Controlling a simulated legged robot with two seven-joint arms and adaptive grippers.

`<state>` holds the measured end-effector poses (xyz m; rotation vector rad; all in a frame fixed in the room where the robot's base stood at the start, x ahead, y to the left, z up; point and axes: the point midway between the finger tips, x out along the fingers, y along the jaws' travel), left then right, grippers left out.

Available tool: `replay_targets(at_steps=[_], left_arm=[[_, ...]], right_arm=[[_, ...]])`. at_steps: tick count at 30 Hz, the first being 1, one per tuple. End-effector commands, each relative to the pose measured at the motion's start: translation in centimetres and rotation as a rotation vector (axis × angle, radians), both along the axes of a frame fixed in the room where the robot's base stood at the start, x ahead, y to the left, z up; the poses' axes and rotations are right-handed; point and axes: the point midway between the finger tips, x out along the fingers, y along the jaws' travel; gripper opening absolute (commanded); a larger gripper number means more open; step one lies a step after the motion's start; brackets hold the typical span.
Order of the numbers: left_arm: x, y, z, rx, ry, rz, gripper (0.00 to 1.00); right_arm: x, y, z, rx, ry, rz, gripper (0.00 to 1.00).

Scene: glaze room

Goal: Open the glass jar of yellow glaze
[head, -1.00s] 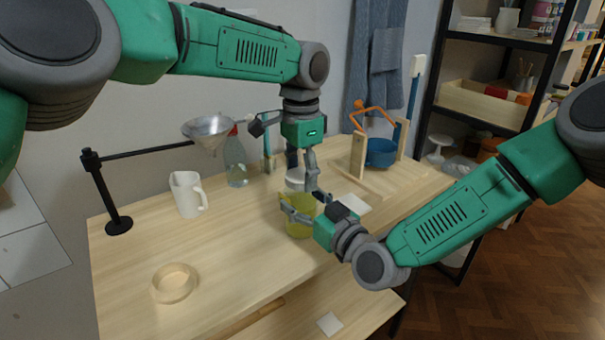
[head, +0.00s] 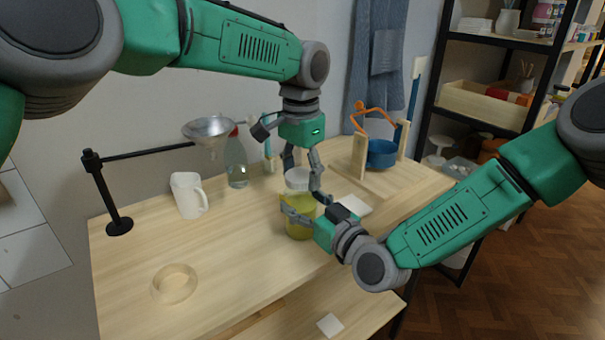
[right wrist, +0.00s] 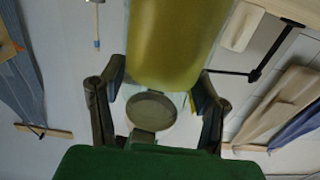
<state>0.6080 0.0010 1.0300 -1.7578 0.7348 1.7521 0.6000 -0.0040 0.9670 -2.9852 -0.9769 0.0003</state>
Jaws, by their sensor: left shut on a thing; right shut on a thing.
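The glass jar of yellow glaze (head: 300,222) stands upright near the middle of the table, with a pale lid (head: 297,177) at its top. My right gripper (head: 299,214) is shut around the jar's body from the front right. In the right wrist view the yellow jar (right wrist: 178,45) fills the top centre between the fingers of my right gripper (right wrist: 158,85). My left gripper (head: 302,182) points down from above, its fingers on either side of the lid and shut on it. The far finger contacts are partly hidden.
A shallow round wooden dish (head: 174,284) lies at the front left. A white jug (head: 187,195), a funnel (head: 209,131) on a black stand (head: 104,190) and a clear bottle (head: 236,165) stand behind. A blue pot (head: 381,153) in a wooden frame is at right.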

Motion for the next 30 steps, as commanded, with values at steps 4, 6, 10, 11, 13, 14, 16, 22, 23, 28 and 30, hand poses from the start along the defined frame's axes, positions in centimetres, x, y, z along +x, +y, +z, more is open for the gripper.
replay_targets(at_steps=[4, 6, 10, 11, 13, 14, 16, 22, 23, 28, 30], left_arm=[[-0.1, -0.1, 0.4, 0.000, 0.001, -0.001, 0.16], [-0.1, -0.1, 0.7, -0.001, 0.001, -0.001, 0.16], [-0.1, -0.1, 1.2, -0.001, 0.001, -0.001, 0.16], [-0.1, -0.1, 1.3, -0.001, 0.001, -0.001, 0.16], [0.0, -0.1, 1.5, 0.000, 0.001, 0.000, 0.16], [0.0, -0.1, 1.6, 0.000, 0.001, 0.000, 0.16], [0.0, -0.1, 1.9, 0.000, 0.001, 0.000, 0.16], [0.0, -0.1, 2.2, 0.000, 0.001, -0.001, 0.16], [0.0, -0.1, 2.2, 0.000, 0.001, -0.001, 0.16], [0.0, -0.1, 2.2, 0.001, 0.001, -0.001, 0.16], [0.0, -0.1, 2.3, 0.000, 0.000, -0.001, 0.16]], right_arm=[[0.1, -0.1, 0.1, 0.002, -0.001, -0.004, 0.00], [0.1, -0.1, 0.1, 0.002, -0.001, -0.004, 0.00], [0.2, -0.1, 0.1, 0.001, -0.002, -0.004, 0.00], [0.2, -0.1, 0.1, 0.001, -0.002, -0.004, 0.00], [0.2, -0.1, 0.1, 0.001, -0.002, -0.004, 0.00], [0.2, -0.1, 0.1, 0.001, -0.002, -0.004, 0.00], [0.2, -0.1, 0.1, 0.002, -0.002, -0.004, 0.00], [0.2, -0.1, 0.1, 0.002, -0.002, -0.004, 0.00], [0.2, -0.1, 0.1, 0.002, -0.002, -0.004, 0.00], [0.2, -0.2, 0.1, 0.002, -0.004, -0.004, 0.00], [0.2, -0.2, 0.1, 0.002, -0.004, -0.004, 0.00]])
